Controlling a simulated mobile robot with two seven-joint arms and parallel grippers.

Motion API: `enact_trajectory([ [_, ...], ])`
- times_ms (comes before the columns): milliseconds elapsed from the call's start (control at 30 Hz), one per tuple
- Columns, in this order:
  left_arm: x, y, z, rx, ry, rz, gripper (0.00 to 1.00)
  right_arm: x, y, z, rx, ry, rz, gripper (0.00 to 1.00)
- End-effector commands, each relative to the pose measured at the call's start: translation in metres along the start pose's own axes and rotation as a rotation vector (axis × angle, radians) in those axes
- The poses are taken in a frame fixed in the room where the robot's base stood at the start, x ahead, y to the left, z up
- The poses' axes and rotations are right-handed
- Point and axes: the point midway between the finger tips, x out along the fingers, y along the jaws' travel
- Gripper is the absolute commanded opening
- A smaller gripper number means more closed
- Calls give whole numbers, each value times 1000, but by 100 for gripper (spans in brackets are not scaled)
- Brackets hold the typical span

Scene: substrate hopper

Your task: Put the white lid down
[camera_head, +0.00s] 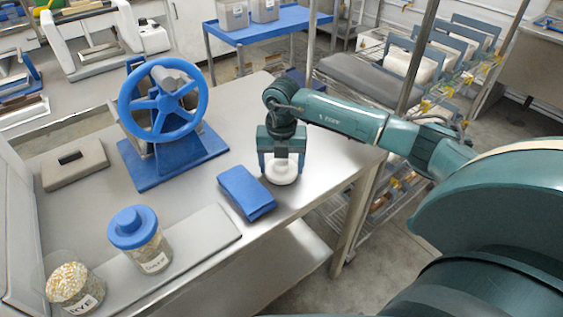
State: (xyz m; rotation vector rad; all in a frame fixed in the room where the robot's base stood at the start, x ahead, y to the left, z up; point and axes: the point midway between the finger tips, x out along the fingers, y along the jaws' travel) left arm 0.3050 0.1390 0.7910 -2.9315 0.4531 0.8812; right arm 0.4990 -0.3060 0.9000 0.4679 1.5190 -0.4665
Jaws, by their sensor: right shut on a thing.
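The white lid (282,173) is round and sits at or just above the metal table top near its right end. My right gripper (282,165) points down and is shut on the white lid. I cannot tell for sure whether the lid touches the table. An open jar labelled RYE (75,290), full of grain, stands at the front left. A second jar (142,245) beside it has a blue lid (133,227) on top. My left gripper is not in view.
A folded blue cloth (246,193) lies just left of my right gripper. A blue handwheel machine (165,115) stands behind it. A grey block (74,165) and a flat grey board (185,255) also lie on the metal table (300,205). The table's right edge is close to the lid.

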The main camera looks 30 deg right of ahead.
Motion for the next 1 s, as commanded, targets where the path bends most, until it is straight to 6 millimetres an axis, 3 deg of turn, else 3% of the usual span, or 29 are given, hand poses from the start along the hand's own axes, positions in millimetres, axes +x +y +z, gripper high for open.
enact_trajectory([
  [233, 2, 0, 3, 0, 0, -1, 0, 4, 0, 0, 0, 0, 0, 52],
  [267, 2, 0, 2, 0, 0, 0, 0, 3, 0, 0, 1, 0, 0, 75],
  [500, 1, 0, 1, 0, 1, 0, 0, 2, 0, 0, 1, 0, -1, 95],
  [833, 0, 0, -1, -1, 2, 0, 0, -4, 0, 1, 1, -1, 0, 95],
  [1000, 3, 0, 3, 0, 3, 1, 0, -31, 0, 1, 1, -5, 3, 95],
])
